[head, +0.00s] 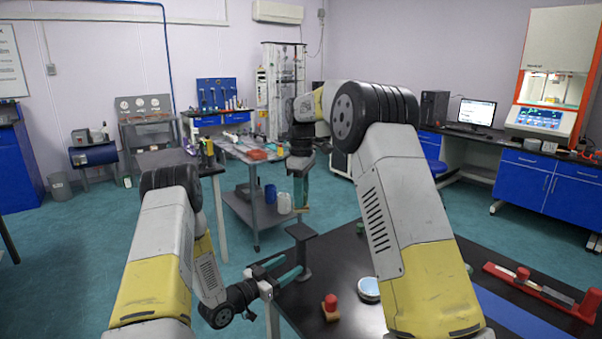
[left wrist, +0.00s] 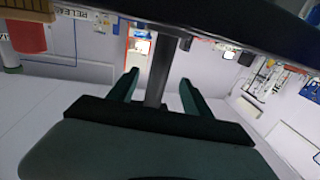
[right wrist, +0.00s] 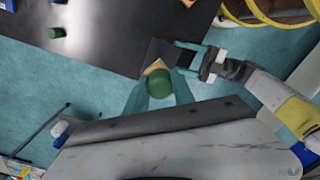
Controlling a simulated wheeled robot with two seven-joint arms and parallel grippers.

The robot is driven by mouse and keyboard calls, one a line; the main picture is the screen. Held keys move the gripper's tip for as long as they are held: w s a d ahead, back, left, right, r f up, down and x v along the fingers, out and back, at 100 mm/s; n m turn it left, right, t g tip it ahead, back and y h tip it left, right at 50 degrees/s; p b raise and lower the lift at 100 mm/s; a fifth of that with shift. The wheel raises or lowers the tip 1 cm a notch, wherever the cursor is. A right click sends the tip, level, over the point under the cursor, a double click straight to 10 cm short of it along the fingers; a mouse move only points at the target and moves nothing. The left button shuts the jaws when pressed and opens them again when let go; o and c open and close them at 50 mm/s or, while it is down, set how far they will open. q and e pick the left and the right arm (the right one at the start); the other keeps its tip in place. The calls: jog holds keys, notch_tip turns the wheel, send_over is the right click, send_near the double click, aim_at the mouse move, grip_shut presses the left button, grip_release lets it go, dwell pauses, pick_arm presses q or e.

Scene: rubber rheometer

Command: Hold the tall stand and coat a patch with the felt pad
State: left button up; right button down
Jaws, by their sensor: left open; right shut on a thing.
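The tall stand (head: 302,256) has a dark square top plate and a thin post, at the table's left edge. My left gripper (head: 290,269) is open with its fingers either side of the post; the post (left wrist: 160,72) shows between the fingers in the left wrist view. My right gripper (head: 302,184) is shut on the green-knobbed felt pad (right wrist: 158,82), whose tan base (head: 303,209) faces down above the stand's plate. In the right wrist view the plate (right wrist: 163,52) lies just beyond the pad. No patch is discernible on the plate.
A grey cart (head: 255,207) stands behind. My right arm hides part of the table.

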aim_at(297, 260)
pick_arm(q)
jog(key=shift+x, duration=3.15)
grip_shut()
